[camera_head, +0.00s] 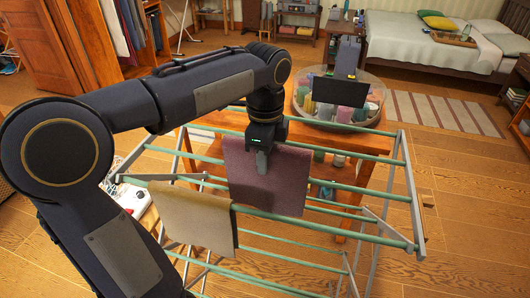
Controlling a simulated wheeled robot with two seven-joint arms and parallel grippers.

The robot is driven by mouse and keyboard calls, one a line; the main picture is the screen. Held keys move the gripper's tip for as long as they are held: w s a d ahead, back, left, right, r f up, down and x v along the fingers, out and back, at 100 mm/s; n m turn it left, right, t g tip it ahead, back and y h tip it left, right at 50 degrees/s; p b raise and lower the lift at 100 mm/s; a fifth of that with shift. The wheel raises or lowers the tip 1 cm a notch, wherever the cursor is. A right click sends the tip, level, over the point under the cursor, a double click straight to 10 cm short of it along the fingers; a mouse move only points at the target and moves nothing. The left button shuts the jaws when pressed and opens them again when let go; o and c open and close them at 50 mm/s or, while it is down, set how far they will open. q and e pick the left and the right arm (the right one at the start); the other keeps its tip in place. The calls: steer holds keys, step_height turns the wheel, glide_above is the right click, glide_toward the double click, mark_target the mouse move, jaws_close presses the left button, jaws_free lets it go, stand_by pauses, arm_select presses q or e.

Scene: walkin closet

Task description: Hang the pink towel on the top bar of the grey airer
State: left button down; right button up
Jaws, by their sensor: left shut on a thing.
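The pink towel (288,184), a dusky mauve cloth, hangs flat from my left gripper (262,158) over the middle of the airer. The gripper is shut on its upper part. The grey airer (416,215) has grey side frames and pale green bars, several of which pass behind the towel. The towel's lower edge is close to the front green bar (320,226). I cannot tell whether the towel touches or rests on a bar. A tan towel (193,215) hangs over the front bar, left of the pink one. My right gripper is not in view.
A wooden table (300,133) stands behind the airer, with a clear round bin (372,97) of bottles and jars on it. A white appliance (133,198) is left, partly behind my arm. A bed (405,40) is far back. Wooden floor is free at right.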

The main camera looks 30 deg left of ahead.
mark_target(265, 177)
arm_select(q)
steer(key=shift+f+b, duration=1.95)
steer(key=shift+f, duration=1.25)
steer(key=c, duration=1)
jaws_free()
step_height(265, 177, up, 8)
steer(key=shift+f+p, duration=0.1)
steer(key=shift+p, duration=0.5)
